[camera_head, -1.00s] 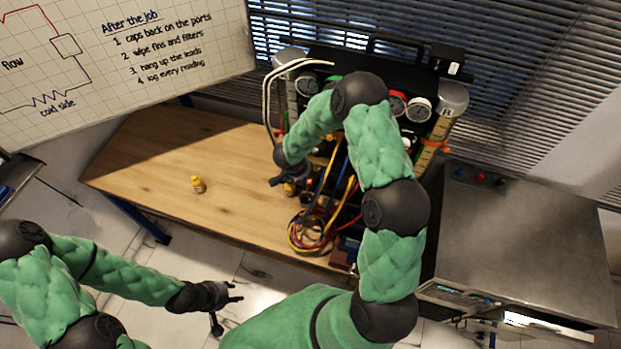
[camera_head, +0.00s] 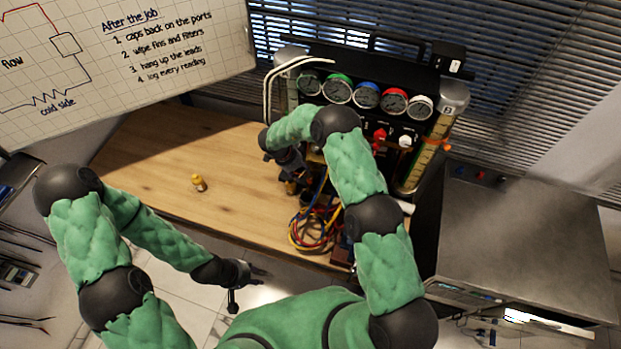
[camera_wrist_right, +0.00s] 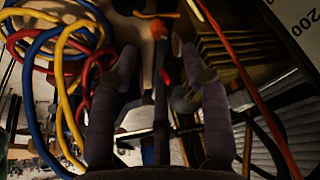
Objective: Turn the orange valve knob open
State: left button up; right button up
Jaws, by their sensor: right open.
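In the right wrist view, a small orange knob-like part (camera_wrist_right: 158,30) shows ahead of my right gripper (camera_wrist_right: 160,66), just beyond and between its fingertips. The fingers are apart and seem empty; I cannot tell whether they touch anything. In the head view my right gripper (camera_head: 292,176) is at the left front of the gauge rig (camera_head: 360,65), partly hidden by its own wrist. The orange knob cannot be made out there. My left gripper (camera_head: 244,284) hangs open and empty in front of the bench, away from the rig.
Red, yellow and blue hoses (camera_head: 312,228) hang beside my right gripper. A red knob (camera_head: 379,135) and several gauges are on the rig. A small yellow fitting (camera_head: 198,183) stands on the wooden bench (camera_head: 150,160), whose left part is clear. A metal cabinet (camera_head: 530,230) stands right.

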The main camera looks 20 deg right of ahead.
aim_at(309, 180)
jog(key=x, duration=0.8)
jog(key=shift+a+p, duration=0.1)
jog(key=shift+p, duration=0.3)
jog(key=shift+r, duration=0.1)
